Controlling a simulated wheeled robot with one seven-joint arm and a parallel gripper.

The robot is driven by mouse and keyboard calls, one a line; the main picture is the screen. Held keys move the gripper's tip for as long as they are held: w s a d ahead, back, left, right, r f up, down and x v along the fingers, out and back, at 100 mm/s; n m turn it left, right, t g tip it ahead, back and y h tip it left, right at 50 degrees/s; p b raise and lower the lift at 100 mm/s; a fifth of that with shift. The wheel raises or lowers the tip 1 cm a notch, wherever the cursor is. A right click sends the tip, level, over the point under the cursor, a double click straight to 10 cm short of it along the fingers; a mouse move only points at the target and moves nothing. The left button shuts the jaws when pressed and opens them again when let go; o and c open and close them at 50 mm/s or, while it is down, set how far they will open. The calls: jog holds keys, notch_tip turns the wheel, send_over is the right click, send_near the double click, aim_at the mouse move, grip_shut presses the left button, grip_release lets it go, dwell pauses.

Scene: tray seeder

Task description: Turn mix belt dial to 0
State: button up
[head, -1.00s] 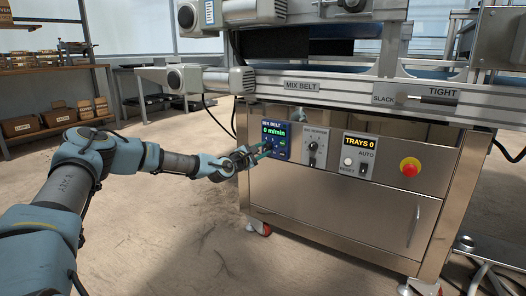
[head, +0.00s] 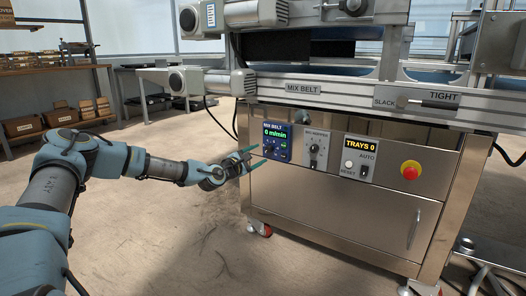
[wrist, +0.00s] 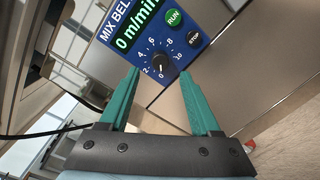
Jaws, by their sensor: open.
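The mix belt panel (head: 278,141) is a blue unit on the machine's steel front; its green display (wrist: 138,28) reads 0 m/min. The mix belt dial (wrist: 161,63) is a black knob below the display, and its pointer appears to be at or near the 0 mark in the wrist view. In the head view the dial (head: 269,149) is small. My gripper (head: 254,157) has teal fingers and is open and empty, just left of the panel. In the wrist view my gripper (wrist: 160,95) has its fingers apart, short of the dial and not touching it.
A green RUN button (wrist: 174,17) and a dark STOP button (wrist: 194,38) sit beside the dial. Right of the panel are another dial (head: 314,149), the TRAYS panel (head: 360,143) and a red emergency button (head: 410,170). The floor left of the machine is clear.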

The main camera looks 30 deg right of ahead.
jog(key=p+v, duration=0.1)
jog(key=v, duration=0.5)
jog(key=shift+a, duration=0.15)
jog(key=shift+s, duration=0.1)
jog(key=s+a+f+m+g+y, duration=0.4)
jog(key=s+f+m, duration=0.2)
jog(key=s+a+f+m+g+y, duration=0.1)
jog(key=s+a+m+y, duration=0.1)
jog(key=a, duration=0.4)
jog(key=s+a+f+m+y, duration=0.1)
jog(key=a+f+m+y, duration=0.15)
jog(key=a, duration=0.25)
jog(key=s+a+r+m+y, duration=0.1)
jog(key=s+a+r+y, duration=0.15)
jog(key=a, duration=0.55)
jog(key=s+a+r+m+y, duration=0.1)
jog(key=s+a+r+y, duration=0.2)
jog(key=a, duration=0.6)
jog(key=s+a+r+g+y, duration=0.1)
jog(key=s+a+r+y, duration=0.1)
jog(key=s+a+r, duration=0.8)
notch_tip(320, 180, up, 36)
jog(key=p, duration=3.8)
jog(key=shift+w+a+m+p, duration=0.25)
jog(key=shift+w+m+p, duration=0.05)
jog(key=shift+w+m, duration=0.1)
